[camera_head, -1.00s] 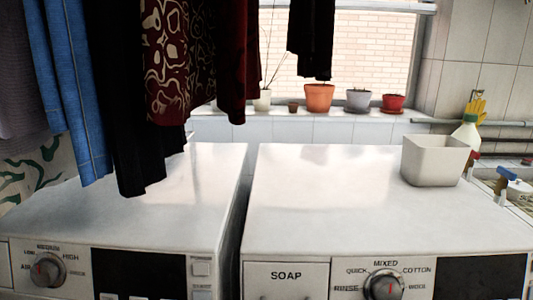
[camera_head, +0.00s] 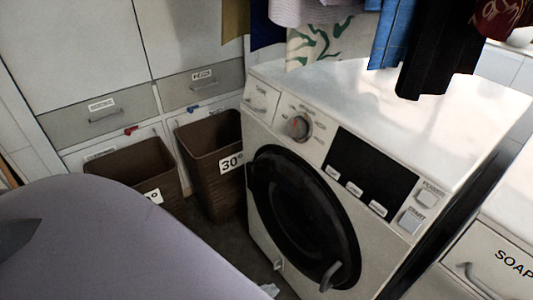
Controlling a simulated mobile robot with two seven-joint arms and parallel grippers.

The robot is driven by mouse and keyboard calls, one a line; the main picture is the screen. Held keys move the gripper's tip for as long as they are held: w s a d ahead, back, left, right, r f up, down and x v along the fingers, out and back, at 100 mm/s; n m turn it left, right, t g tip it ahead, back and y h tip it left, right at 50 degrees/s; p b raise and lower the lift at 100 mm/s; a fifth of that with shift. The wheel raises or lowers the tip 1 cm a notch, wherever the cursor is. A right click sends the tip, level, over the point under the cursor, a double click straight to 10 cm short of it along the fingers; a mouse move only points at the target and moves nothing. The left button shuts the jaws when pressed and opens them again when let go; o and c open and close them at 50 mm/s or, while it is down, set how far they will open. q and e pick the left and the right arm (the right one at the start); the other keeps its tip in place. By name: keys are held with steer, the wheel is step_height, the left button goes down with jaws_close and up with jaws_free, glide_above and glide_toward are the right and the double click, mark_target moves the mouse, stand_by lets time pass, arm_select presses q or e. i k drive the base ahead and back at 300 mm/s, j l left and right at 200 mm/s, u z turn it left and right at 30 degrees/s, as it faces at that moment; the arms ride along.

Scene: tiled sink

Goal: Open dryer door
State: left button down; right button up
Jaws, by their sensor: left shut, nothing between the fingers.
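The dryer (camera_head: 262,128) is the white machine in the middle, with a dial and a dark panel on its front. Its round black door (camera_head: 300,205) looks closed. The door handle (camera_head: 330,277) is a grey curved bar at the door's lower right edge. My right gripper is not in view.
A grey-lilac padded surface (camera_head: 110,240) fills the lower left. Two brown bins (camera_head: 205,135) stand between it and the dryer, before white cabinets (camera_head: 85,45). Clothes (camera_head: 425,50) hang over the dryer.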

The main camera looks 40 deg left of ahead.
mark_target(302, 221)
steer(key=u, duration=1.05)
